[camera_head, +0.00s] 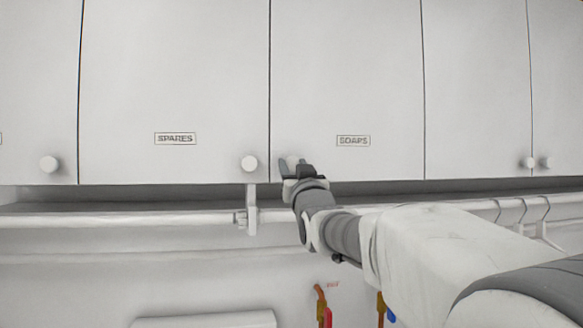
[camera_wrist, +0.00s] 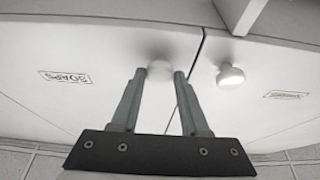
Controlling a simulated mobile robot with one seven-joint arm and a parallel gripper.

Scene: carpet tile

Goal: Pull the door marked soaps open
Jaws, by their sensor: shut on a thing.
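The white door marked soaps (camera_head: 350,80) is in the middle of the head view, its label right of my gripper. It looks flush with its neighbours. Its edge beside the spares door shows as a dark seam in the wrist view. My gripper (camera_head: 291,164) is at the door's lower left corner. In the wrist view, my gripper (camera_wrist: 159,75) has its two fingers on either side of the soaps door's round white knob (camera_wrist: 160,67), shut on it. In the head view the fingers hide this knob.
The spares door (camera_head: 170,80) is directly left, its knob (camera_head: 249,163) close to my gripper. Below the cabinets runs a white rail (camera_head: 130,219) with a bracket (camera_head: 251,210) and hangers (camera_head: 540,225) at right. Red and blue-handled fittings sit lower down.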

